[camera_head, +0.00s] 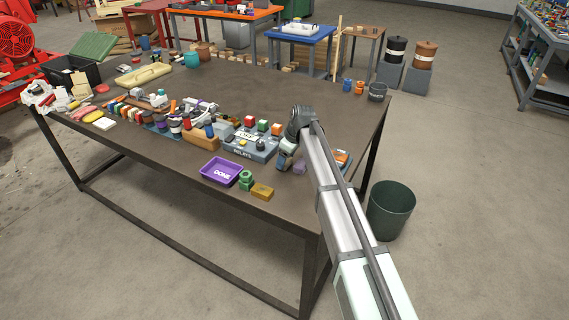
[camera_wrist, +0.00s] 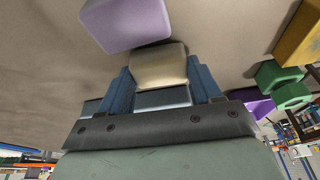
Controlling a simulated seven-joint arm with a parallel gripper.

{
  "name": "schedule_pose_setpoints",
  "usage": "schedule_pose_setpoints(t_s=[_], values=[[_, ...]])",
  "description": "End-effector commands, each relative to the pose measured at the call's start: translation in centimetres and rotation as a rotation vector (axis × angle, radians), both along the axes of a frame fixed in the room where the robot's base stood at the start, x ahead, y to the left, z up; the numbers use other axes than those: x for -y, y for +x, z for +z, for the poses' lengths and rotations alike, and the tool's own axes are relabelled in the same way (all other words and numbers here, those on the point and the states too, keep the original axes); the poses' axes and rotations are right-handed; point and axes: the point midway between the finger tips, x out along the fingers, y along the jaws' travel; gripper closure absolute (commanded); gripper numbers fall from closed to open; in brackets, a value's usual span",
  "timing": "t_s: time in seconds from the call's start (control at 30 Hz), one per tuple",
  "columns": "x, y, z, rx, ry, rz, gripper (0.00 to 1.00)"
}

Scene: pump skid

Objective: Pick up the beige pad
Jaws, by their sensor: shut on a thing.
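The beige pad (camera_wrist: 158,66) shows in the wrist view between the two blue fingers of my gripper (camera_wrist: 162,80). My gripper is shut on it, and the pad's far end sticks out past the fingertips. A lilac block (camera_wrist: 127,22) lies just beyond the pad; I cannot tell whether they touch. In the head view my gripper (camera_head: 284,161) is low over the table, right of the grey relays box, with the lilac block (camera_head: 300,167) beside it. The pad cannot be made out there. Whether it is clear of the table is not plain.
The relays box (camera_head: 250,145) stands left of my gripper. A purple "DONE" tray (camera_head: 221,171), a green block (camera_head: 246,180) and a yellow-brown block (camera_head: 262,191) are at the front edge. Clutter fills the left. The table's back middle is mostly clear. A green bin (camera_head: 391,210) stands on the floor.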

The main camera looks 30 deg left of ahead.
Motion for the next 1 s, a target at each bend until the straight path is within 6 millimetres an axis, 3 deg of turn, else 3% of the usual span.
schedule_pose_setpoints(t_s=[0.2,0.47,1.0], values=[[0.0,0.0,0.0,0.0,0.0,0.0,0.66],[0.0,0.0,0.3,0.001,0.001,0.0,0.67],[0.0,0.1,8.3,0.0,0.0,0.001,0.67]])
